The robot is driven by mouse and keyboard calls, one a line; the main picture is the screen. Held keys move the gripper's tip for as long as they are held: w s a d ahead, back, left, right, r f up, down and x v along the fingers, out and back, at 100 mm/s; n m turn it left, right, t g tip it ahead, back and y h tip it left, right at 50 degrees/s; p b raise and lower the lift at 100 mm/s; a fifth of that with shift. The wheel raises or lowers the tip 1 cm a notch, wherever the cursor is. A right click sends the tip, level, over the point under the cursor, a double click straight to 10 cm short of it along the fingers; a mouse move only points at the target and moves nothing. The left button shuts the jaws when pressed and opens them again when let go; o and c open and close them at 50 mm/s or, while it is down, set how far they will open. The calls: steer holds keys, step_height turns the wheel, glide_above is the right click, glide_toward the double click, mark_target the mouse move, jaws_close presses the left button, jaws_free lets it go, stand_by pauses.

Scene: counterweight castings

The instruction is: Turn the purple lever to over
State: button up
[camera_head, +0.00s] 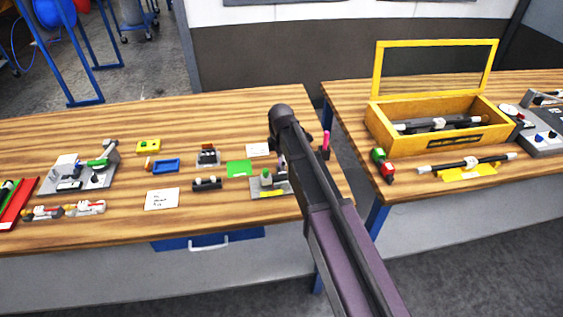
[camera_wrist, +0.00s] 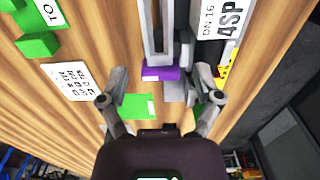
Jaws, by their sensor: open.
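The purple lever end (camera_wrist: 160,73) shows in the wrist view as a purple block on a grey bar running up the picture. My gripper (camera_wrist: 160,99) is open, with one finger on each side and below the purple block in the picture; I see no contact. In the head view my gripper's fingers are mostly hidden behind my own arm, near the grey plate fixture (camera_head: 272,190) at the right end of the left table. The lever cannot be made out clearly there.
A green square (camera_head: 239,168) and white cards (camera_head: 162,199) lie on the left table (camera_head: 110,225). A pink upright piece (camera_head: 326,140) stands close to my arm. A yellow box (camera_head: 380,130) with a raised lid frame stands on the right table, across a gap.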

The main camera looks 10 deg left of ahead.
steer(key=c, duration=1.1)
steer(key=shift+c, duration=0.2)
